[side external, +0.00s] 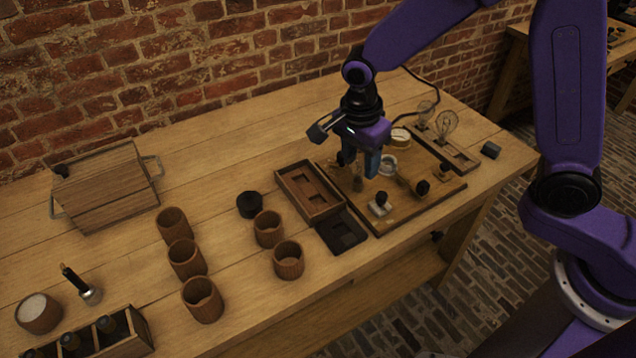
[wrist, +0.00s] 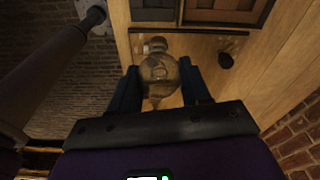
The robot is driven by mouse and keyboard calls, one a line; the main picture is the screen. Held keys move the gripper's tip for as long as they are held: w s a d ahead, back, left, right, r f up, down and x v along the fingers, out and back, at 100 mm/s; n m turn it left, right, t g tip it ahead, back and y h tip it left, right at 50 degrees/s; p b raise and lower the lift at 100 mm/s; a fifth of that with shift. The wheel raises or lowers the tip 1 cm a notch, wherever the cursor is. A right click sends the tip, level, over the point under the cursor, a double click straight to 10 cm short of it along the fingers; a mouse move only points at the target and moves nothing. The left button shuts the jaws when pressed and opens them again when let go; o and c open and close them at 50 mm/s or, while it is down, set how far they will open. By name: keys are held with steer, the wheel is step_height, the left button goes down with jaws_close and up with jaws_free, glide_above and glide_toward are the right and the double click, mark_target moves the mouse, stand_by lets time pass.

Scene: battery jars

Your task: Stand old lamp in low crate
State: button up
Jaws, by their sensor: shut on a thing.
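My gripper (side external: 361,165) is shut on a clear glass lamp (wrist: 160,72) above the wooden board (side external: 388,222). In the wrist view the lamp's bulb sits between my two fingers (wrist: 158,88), with its narrow end towards the top of the picture. In the side view the lamp (side external: 357,180) shows dimly below my fingers; whether it touches the board is unclear. A low brown wooden crate (side external: 309,217) with dark recesses stands just left of the board, and no lamp shows in it. It also shows at the top of the wrist view (wrist: 228,18).
A dark flat tray (side external: 341,232) lies beside the crate. The board carries several small fittings and dark knobs (side external: 422,187). Two glass bulbs (side external: 446,122) stand in a wooden holder at the right. Several brown cups (side external: 268,229) and a black round piece (side external: 249,204) stand left of the crate.

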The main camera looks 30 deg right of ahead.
steer(key=shift+w+a+f, duration=0.65)
steer(key=shift+w+f, duration=0.85)
steer(key=shift+f, duration=0.35)
steer(key=shift+w+a+f, duration=0.65)
steer(key=shift+w+f, duration=0.9)
steer(key=shift+f, duration=0.3)
steer(key=shift+w+a+f, duration=0.65)
steer(key=shift+w+f, duration=0.85)
steer(key=shift+f, duration=0.35)
steer(key=shift+f, duration=0.15)
steer(key=o, duration=1.2)
